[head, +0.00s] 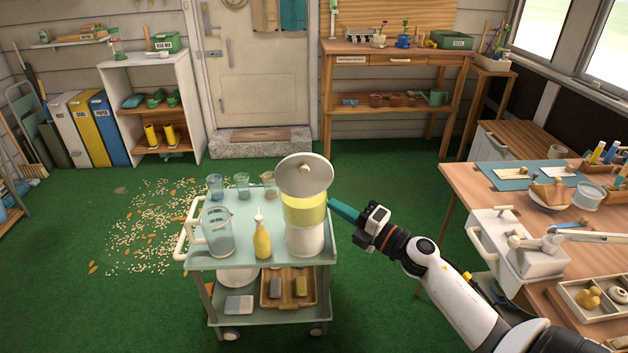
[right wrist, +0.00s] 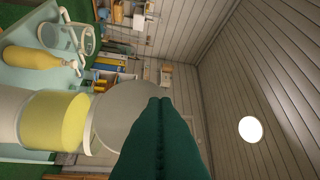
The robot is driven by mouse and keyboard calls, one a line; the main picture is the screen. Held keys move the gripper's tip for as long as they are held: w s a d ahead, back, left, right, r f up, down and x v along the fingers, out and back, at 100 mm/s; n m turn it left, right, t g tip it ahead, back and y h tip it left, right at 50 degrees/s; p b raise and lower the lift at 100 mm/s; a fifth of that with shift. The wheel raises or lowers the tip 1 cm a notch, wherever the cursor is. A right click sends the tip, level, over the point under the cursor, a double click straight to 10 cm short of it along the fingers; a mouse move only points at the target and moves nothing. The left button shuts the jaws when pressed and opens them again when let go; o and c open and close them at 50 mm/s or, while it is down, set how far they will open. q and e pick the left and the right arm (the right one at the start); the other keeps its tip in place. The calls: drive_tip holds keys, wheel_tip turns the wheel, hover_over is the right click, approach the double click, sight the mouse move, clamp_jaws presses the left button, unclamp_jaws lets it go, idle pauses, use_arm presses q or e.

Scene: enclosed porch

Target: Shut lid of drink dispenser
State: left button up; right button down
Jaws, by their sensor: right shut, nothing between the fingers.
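The drink dispenser (head: 305,238) stands on the right side of the cart's top shelf, with a white base and yellow drink in its clear tank. Its round grey lid (head: 304,174) is raised and tilted up above the tank. In the right wrist view the yellow tank (right wrist: 55,120) is at the left and the lid (right wrist: 128,112) is partly hidden behind my fingers. My right gripper (head: 332,205) is shut and empty, its teal fingers just right of the tank and below the lid's level. Whether it touches the dispenser is unclear. My left gripper is not in view.
The cart (head: 205,262) also carries a pitcher (head: 216,232), a yellow pump bottle (head: 262,241) and several cups close to the dispenser. A wooden workbench (head: 462,185) stands at the right. Pale bits are scattered on the green floor (head: 145,225) at left.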

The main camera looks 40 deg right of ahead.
sight(314, 180)
drive_tip(key=w, duration=0.3)
drive_tip(key=w+r, duration=0.1)
drive_tip(key=w, duration=0.2)
drive_tip(key=w+p, duration=0.1)
drive_tip(key=w, duration=0.3)
drive_tip(key=shift+r, duration=0.3)
